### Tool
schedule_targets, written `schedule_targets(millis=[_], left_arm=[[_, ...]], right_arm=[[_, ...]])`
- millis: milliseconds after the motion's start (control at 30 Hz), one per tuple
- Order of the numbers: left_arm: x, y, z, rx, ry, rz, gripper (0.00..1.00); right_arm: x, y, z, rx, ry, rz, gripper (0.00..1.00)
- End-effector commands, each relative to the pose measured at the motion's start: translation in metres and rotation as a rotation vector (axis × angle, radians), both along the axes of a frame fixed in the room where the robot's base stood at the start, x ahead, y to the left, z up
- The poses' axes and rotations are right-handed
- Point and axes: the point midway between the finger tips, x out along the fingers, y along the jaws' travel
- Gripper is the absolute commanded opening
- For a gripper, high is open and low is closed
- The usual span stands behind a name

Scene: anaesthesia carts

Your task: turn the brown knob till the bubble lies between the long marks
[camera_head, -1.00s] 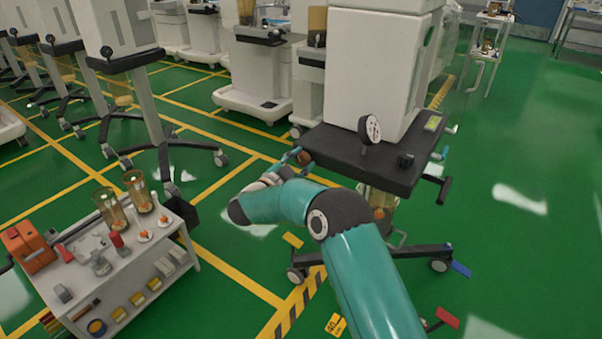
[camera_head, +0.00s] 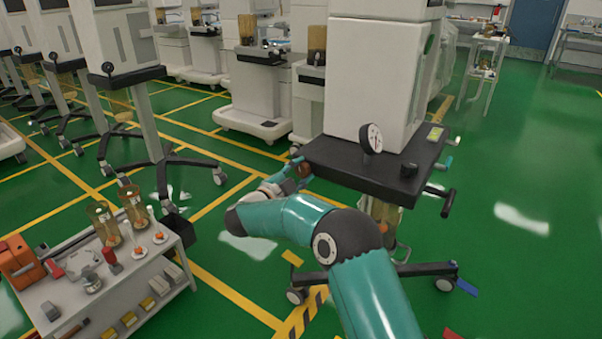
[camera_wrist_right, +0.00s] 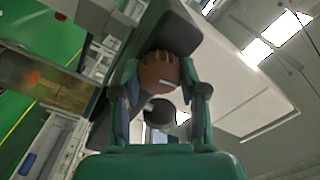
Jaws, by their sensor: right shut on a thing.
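The brown knob (camera_head: 305,170) sits at the left edge of the black shelf (camera_head: 345,168) on the near cart. My right gripper (camera_head: 298,174) reaches it from the left. In the right wrist view, the brown knob (camera_wrist_right: 160,72) is ribbed and sits between the two fingertips of my right gripper (camera_wrist_right: 160,80), which is shut on it. A small yellow-green piece (camera_head: 435,133), perhaps the level, lies at the shelf's back right corner. The bubble and the long marks are too small to make out. My left gripper is not in view.
A white trolley (camera_head: 110,290) with amber jars stands at the lower left. Green floor is open on the right.

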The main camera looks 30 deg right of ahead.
Motion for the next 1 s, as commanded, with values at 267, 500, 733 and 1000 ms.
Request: schedule_targets(millis=[267, 500, 733, 1000], left_arm=[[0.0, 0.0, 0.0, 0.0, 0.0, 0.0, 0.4], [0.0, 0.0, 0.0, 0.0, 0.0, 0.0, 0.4], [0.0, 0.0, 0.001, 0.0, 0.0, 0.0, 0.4], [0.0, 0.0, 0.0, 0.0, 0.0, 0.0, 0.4]], right_arm=[[0.0, 0.0, -0.001, 0.001, 0.004, 0.0, 0.68], [0.0, 0.001, -0.001, 0.0, 0.002, -0.001, 0.68], [-0.007, 0.019, -0.001, 0.0, 0.003, 0.003, 0.68], [-0.027, 0.069, -0.002, 0.0, 0.004, 0.005, 0.68]])
